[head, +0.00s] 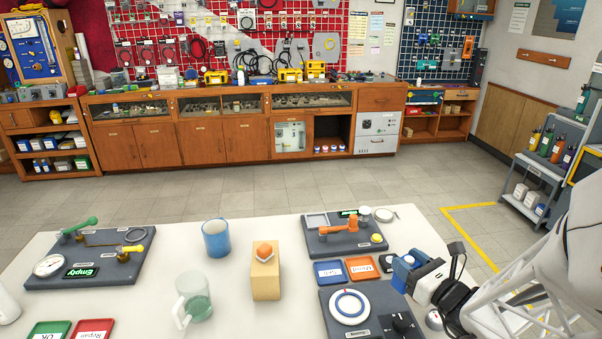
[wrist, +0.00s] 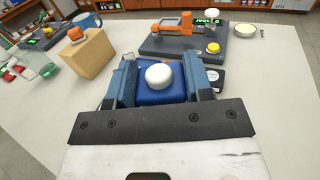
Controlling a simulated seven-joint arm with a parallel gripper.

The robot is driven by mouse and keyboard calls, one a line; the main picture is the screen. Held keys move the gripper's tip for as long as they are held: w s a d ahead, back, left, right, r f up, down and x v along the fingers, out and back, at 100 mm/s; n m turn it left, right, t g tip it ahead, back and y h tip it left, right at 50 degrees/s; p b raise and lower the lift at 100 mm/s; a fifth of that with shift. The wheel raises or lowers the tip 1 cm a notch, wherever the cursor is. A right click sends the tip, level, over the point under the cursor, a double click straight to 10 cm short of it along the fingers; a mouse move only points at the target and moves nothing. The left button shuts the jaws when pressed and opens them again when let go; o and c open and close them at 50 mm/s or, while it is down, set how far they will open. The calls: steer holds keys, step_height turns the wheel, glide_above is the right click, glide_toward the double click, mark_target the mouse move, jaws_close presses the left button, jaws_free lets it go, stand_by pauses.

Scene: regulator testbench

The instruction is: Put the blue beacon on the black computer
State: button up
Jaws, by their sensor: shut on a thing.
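My gripper (head: 408,270) is at the right of the white table in the head view. In the wrist view, my gripper (wrist: 160,82) is shut on the blue beacon (wrist: 150,97), a blue block with a white dome on top, held upright between the two blue fingers. In the head view the fingers largely hide the beacon. A small flat black item (wrist: 215,77) with a pale mark lies just beyond the right finger; it also shows partly hidden in the head view (head: 386,263). I cannot tell whether it is the black computer.
A dark panel (head: 318,243) with an orange valve stands behind my gripper. A dark panel with a round dial (head: 349,306) lies left of it. Blue (head: 328,272) and orange (head: 362,268) trays, a wooden block (head: 265,281), a blue mug (head: 216,240) and a glass mug (head: 194,298) stand farther left.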

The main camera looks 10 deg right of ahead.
steer(key=shift+s+a+f, duration=0.2)
steer(key=shift+s+a, duration=0.1)
steer(key=shift+s, duration=0.3)
steer(key=shift+w, duration=0.1)
steer(key=w+d, duration=0.2)
steer(key=w, duration=0.5)
steer(key=w+d+f, duration=0.1)
steer(key=w+d, duration=0.1)
steer(key=w, duration=0.6)
steer(key=shift+d+f, duration=0.25)
steer(key=shift+d, duration=0.05)
steer(key=shift+w, duration=0.1)
steer(key=shift+f, duration=0.1)
steer(key=shift+f, duration=1.65)
steer(key=shift+f, duration=0.15)
